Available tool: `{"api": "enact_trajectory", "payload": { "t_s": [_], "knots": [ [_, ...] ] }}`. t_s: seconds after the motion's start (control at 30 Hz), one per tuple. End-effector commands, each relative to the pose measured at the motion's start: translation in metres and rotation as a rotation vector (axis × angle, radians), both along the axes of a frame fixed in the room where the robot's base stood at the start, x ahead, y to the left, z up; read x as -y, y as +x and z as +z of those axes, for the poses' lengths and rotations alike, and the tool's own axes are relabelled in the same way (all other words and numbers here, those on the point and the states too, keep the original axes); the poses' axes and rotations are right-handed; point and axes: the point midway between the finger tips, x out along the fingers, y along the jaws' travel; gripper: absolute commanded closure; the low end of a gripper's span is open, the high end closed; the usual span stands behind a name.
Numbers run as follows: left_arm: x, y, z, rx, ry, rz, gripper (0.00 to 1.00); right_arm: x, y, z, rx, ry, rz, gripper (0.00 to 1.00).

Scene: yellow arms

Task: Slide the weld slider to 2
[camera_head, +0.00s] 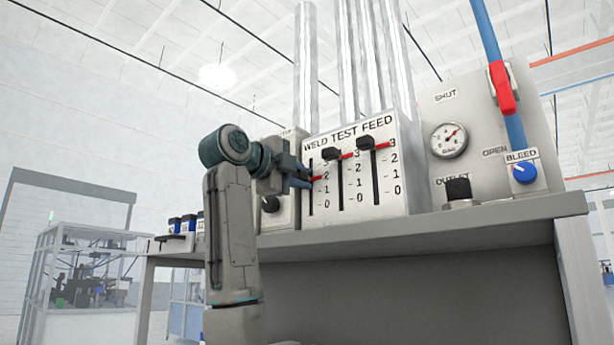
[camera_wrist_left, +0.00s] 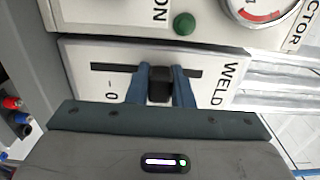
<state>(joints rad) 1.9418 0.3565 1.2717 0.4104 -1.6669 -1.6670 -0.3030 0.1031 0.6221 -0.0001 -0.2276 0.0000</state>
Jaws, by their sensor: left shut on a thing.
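The white panel (camera_head: 340,218) labelled WELD, TEST and FEED carries three vertical sliders with scales from 0 to 3. My left gripper (camera_head: 303,180) is at the WELD slot (camera_head: 311,203), the leftmost. In the left wrist view, its blue fingers (camera_wrist_left: 160,90) are shut around the black weld slider knob (camera_wrist_left: 160,84), partway along the slot between 0 and the WELD label. In the head view, the gripper hides the knob. The red weld pointer (camera_head: 316,178) shows about level with the 2 mark. My right gripper is not in view.
The TEST knob (camera_head: 331,153) and FEED knob (camera_head: 365,143) sit close by at the right, near 3. A gauge (camera_head: 449,139), red valve handle (camera_head: 502,87) and blue BLEED knob (camera_head: 525,173) are further right. A green button (camera_wrist_left: 184,23) is on the neighbouring panel.

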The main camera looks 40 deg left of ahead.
Motion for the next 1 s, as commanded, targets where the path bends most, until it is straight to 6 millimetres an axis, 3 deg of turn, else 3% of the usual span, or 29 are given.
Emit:
{"api": "enact_trajectory", "payload": {
  "t_s": [0.07,0.1,0.2,0.33,0.57,1.0],
  "knots": [
    [0.000,0.000,0.000,-0.001,0.001,-0.002,1.00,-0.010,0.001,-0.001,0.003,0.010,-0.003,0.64],
    [0.000,0.000,0.000,-0.001,0.001,-0.001,0.76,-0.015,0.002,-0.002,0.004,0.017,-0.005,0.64],
    [0.000,0.000,0.000,-0.001,0.001,-0.001,0.58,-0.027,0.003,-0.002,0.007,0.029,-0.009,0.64],
    [0.000,0.000,0.000,-0.001,0.000,-0.001,0.58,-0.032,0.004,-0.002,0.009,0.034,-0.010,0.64],
    [0.000,-0.006,-0.001,0.002,0.000,0.000,0.58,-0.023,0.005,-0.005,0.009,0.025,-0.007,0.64],
    [-0.007,-0.086,-0.003,0.003,0.001,0.000,0.58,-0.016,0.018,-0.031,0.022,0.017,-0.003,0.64]
  ]
}}
